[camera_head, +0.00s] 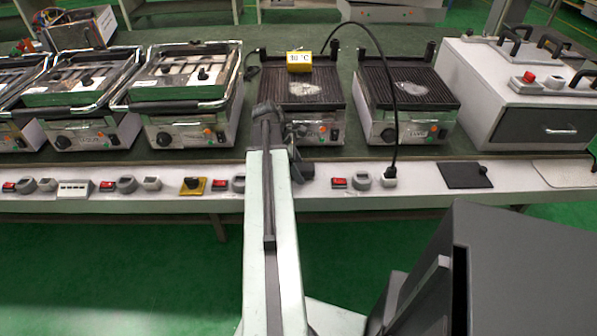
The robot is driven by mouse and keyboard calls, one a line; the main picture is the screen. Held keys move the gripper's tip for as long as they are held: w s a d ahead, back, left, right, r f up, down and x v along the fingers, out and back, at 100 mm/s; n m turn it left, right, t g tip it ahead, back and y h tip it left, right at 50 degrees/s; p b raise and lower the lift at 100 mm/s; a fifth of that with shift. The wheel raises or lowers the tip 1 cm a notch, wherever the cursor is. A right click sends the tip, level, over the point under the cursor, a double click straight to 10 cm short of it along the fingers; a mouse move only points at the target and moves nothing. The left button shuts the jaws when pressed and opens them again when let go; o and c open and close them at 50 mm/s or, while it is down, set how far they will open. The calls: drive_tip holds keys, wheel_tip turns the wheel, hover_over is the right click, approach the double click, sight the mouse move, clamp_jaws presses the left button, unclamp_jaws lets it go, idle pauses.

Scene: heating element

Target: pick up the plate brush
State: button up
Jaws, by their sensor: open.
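I cannot pick out a plate brush for certain in the head view. My pale arm reaches forward from the bottom of the picture to the bench, and my dark gripper (271,113) is at its far end. The gripper is open, and I see nothing held in it. It is in front of the left ridged grill (318,99), overlapping its front left corner in the picture. I cannot tell whether it touches the grill. My arm hides part of the bench edge and the grill's front.
A yellow temperature display (299,61) sits at that grill's back. Closed grills (190,85) line the left, and a grey drawer unit (530,100) is far right. Switches line the bench's front strip (420,180).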

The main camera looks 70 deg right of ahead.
sight(298, 167)
clamp_jaws()
wheel_tip(298, 167, up, 11)
drive_tip(key=p, duration=1)
drive_tip(key=shift+f+p, duration=0.1)
drive_tip(key=shift+p, duration=0.3)
drive_tip(key=shift+f, duration=0.1)
